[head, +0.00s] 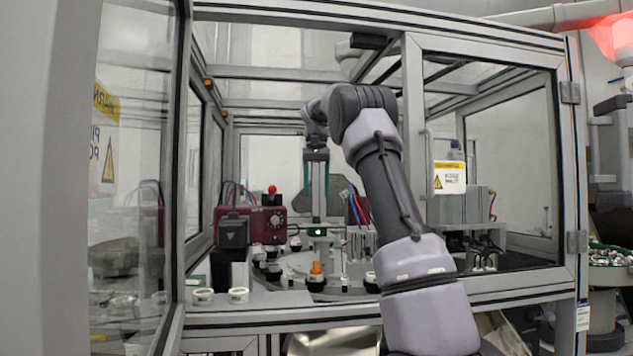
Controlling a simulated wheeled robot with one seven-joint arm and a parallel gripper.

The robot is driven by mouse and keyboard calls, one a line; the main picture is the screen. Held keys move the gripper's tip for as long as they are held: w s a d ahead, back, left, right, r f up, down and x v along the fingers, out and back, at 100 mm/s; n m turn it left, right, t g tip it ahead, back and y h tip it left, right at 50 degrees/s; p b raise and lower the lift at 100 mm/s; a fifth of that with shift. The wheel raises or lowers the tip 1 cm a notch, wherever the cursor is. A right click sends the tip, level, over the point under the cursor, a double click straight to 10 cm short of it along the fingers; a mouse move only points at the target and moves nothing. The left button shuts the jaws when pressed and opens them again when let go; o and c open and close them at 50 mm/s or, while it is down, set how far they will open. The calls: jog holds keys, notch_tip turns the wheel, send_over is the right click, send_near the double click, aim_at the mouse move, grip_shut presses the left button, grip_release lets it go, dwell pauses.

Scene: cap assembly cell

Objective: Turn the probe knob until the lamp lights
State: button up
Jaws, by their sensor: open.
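My arm reaches over the cell's front opening and bends down inside. A maroon box (252,226) at left carries a small round dial (276,221) and a red ball-shaped top (272,188). Which part is the probe knob is unclear.
A round table (345,284) holds several small black-and-white parts and an orange-topped piece (316,270). Two white rings (221,296) sit on the front ledge. Frame posts and a glazed door panel (500,150) border the opening. Wires hang near the arm.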

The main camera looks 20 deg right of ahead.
jog(key=shift+r, duration=1.55)
